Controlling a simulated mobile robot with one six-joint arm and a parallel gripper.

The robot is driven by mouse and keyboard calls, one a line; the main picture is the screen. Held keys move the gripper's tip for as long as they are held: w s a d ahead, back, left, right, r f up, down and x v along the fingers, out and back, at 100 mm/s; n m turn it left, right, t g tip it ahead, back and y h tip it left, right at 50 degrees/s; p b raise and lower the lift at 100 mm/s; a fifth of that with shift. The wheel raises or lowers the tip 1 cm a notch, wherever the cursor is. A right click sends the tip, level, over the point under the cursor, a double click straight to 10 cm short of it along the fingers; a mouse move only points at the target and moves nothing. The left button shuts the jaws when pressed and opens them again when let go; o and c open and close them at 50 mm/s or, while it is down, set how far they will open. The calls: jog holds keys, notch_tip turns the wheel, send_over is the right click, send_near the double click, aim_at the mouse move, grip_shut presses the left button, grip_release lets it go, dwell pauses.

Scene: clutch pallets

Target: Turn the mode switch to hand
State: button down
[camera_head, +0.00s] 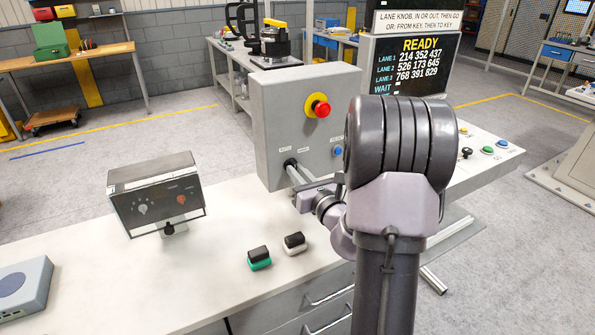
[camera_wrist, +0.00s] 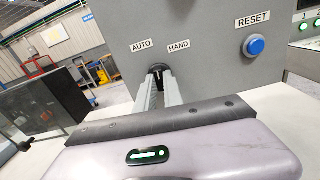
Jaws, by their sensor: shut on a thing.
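The mode switch (camera_wrist: 158,68) is a small black knob on the front of the grey control box (camera_head: 280,105). The AUTO label (camera_wrist: 141,46) is above it to the left and the HAND label (camera_wrist: 179,46) above it to the right. My gripper (camera_wrist: 162,78) is shut on the switch, its two pale fingers reaching straight to the panel. The fingers also reach the switch in the head view (camera_head: 292,168). They hide most of the knob, so I cannot tell which label it points to.
A blue RESET button (camera_wrist: 257,46) is right of the switch. A red emergency button (camera_head: 319,107) is higher on the box. A dark metering box (camera_head: 160,195) stands on the white bench to the left. Two small black-topped blocks (camera_head: 259,258) (camera_head: 294,243) lie in front.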

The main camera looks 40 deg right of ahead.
jog(key=shift+m+p, duration=5.6)
jog(key=c, duration=1.5)
grip_release()
jog(key=shift+o, duration=0.2)
